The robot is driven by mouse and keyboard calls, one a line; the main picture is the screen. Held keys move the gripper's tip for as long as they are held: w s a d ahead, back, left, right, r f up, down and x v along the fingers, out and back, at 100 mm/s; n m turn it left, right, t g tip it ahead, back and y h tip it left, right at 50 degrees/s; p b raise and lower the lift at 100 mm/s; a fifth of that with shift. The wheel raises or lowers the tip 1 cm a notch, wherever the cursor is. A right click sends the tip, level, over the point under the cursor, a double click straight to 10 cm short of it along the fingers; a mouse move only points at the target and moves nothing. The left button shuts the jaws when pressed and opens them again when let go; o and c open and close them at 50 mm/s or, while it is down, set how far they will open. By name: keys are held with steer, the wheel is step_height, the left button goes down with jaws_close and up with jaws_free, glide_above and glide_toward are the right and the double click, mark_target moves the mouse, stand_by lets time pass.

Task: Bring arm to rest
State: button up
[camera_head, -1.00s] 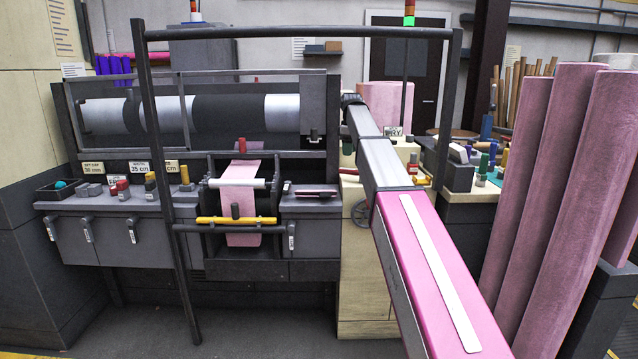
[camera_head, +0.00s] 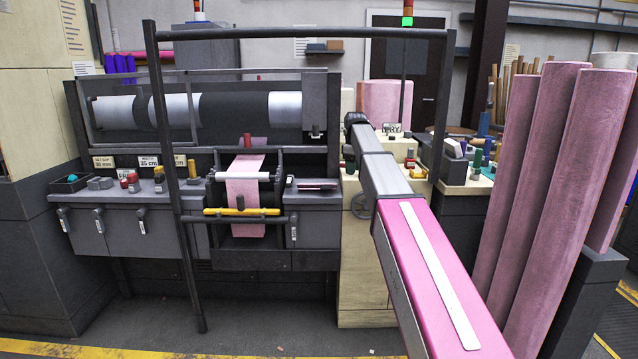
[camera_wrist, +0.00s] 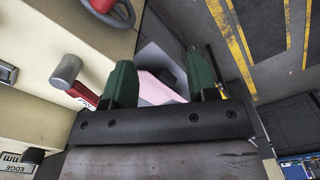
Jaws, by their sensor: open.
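My gripper (camera_wrist: 160,85) shows in the wrist view with its two dark green fingers apart. I see nothing held between them; a pale pink patch and dark grey surfaces show behind the gap. In the head view my pink and grey arm reaches from the bottom right up toward the bench beside the machine. My gripper is hidden behind the arm there.
A dark machine (camera_head: 80,130) with a roller and a pink felt strip (camera_head: 245,190) stands left, behind a dark frame (camera_head: 187,250). Tall pink felt rolls (camera_head: 545,190) stand close on the right. A cream cabinet (camera_head: 360,280) is behind my arm. Floor shows in front.

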steer(key=s+d+f+m, duration=0.25)
steer(key=s+f, duration=0.55)
steer(key=f, duration=0.4)
steer(key=s+d+f+m, duration=0.1)
steer(key=s+f+m, duration=0.3)
steer(key=s+f, duration=0.65)
steer(key=s+d+f+m, duration=0.2)
steer(key=s+f+m, duration=0.3)
steer(key=s+f, duration=1)
steer(key=s, duration=0.2)
steer(key=shift+s+f, duration=0.2)
steer(key=shift+s, duration=0.2)
